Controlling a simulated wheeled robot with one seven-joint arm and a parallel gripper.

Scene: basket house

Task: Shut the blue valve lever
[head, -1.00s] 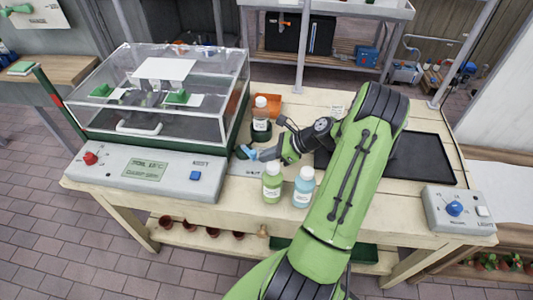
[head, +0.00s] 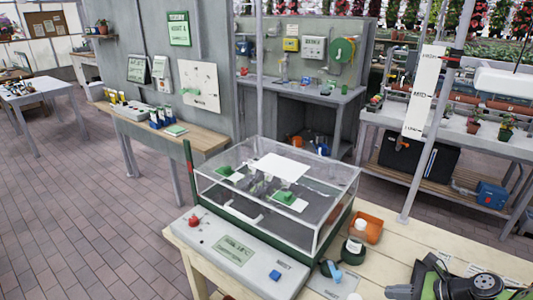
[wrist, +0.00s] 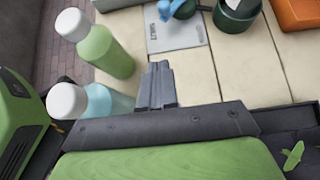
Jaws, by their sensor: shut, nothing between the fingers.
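The blue valve lever (head: 333,271) is near the bottom of the head view, on a small light-grey plate (wrist: 180,36) on the bench. In the wrist view the lever (wrist: 165,10) is cut by the top edge, above the plate, so its full angle is hidden. My gripper (wrist: 160,68) is shut and empty in the wrist view. Its fingertips point toward the plate and are apart from the lever. In the head view only part of my arm shows at the bottom right, to the right of the lever.
Two white-capped bottles, one green (wrist: 108,52) and one pale blue (wrist: 100,103), stand left of my fingers. A dark green pot (wrist: 235,16) and an orange tray (wrist: 298,12) are beyond. A clear-lidded case (head: 275,190) stands left of the lever.

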